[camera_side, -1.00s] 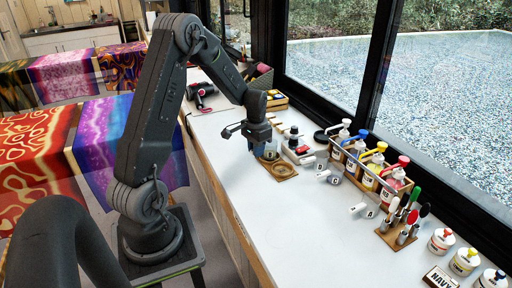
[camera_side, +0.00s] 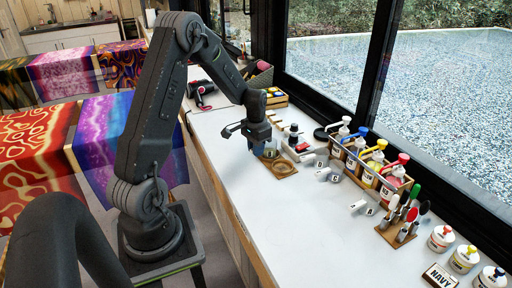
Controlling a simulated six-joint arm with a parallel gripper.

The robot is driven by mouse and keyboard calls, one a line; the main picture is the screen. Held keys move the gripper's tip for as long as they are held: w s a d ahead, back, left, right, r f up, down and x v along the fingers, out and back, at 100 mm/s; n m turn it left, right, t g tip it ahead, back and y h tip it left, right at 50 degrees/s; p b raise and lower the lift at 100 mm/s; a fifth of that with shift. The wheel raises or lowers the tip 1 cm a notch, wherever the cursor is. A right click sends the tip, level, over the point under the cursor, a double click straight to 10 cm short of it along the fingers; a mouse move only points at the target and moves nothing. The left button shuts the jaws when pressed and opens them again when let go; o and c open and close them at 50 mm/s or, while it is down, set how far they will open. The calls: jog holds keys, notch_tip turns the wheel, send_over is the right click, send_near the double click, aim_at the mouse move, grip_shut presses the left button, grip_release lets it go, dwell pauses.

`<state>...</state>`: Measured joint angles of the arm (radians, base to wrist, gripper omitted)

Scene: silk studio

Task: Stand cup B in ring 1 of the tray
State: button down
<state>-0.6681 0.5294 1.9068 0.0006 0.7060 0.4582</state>
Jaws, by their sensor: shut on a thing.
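My gripper (camera_side: 262,150) points down over the wooden tray (camera_side: 290,174), at the tray's left side. It is shut on a small pale cup (camera_side: 270,153), which looks upright. The cup is partly hidden by the jaws and its letter cannot be read, so I take it as cup B. The cup is at or just above the tray; I cannot tell whether it touches. One ring (camera_side: 283,167) shows empty at the tray's near right. The ring under the cup is hidden and ring numbers are too small to read.
Other pale cups (camera_side: 322,174) lie right of the tray, with more (camera_side: 357,207) nearer the front. A wooden rack of pump bottles (camera_side: 372,163) runs along the window. A brush stand (camera_side: 397,231) and paint jars stand at front right. The bench's front middle is clear.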

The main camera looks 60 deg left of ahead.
jog(key=c, duration=1)
grip_release()
notch_tip(320, 180, up, 14)
jog(key=shift+f, duration=0.15)
jog(key=s+d+r+m+t+y, duration=0.1)
jog(key=s+d+r, duration=0.25)
jog(key=d, duration=0.45)
jog(key=s+d+r+t, duration=0.2)
jog(key=d+r, duration=0.2)
jog(key=d, duration=0.5)
jog(key=s+d+t, duration=0.1)
jog(key=s+d, duration=0.2)
jog(key=s+d+m, duration=0.1)
jog(key=s+d, duration=0.2)
jog(key=s+d+t+h, duration=0.1)
jog(key=s+d, duration=0.2)
jog(key=shift+s+d+f+t, duration=0.25)
jog(key=shift+s+d+t, duration=0.05)
jog(key=shift+s+d, duration=0.1)
